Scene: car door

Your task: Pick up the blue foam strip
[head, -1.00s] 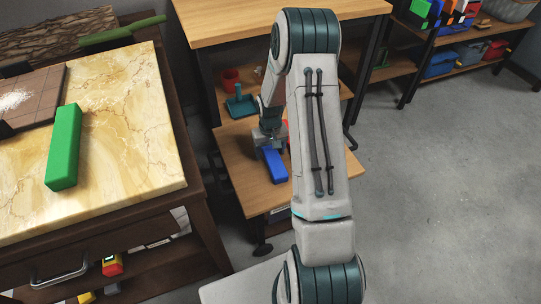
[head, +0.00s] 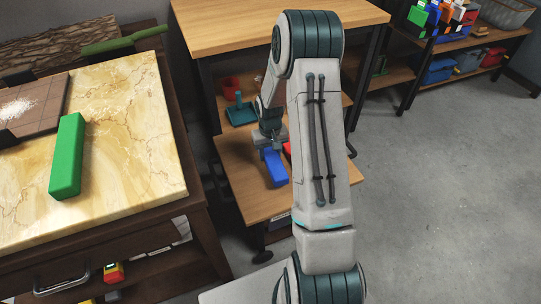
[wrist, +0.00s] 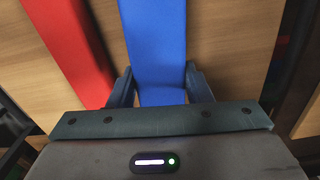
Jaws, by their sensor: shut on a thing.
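The blue foam strip (head: 275,168) is a long block over the low wooden shelf in the head view. My gripper (head: 267,146) is at its far end. In the wrist view the blue foam strip (wrist: 155,45) runs up from between the two fingers of my gripper (wrist: 158,88), which are shut on its sides. I cannot tell whether the strip touches the shelf or is just above it.
A red strip (wrist: 68,50) lies beside the blue one on the wooden shelf (head: 245,200). A teal object (head: 240,112) and a red cup (head: 231,86) stand farther back. A green block (head: 67,158) lies on the marble-topped table (head: 130,150) at left. Grey floor is open at right.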

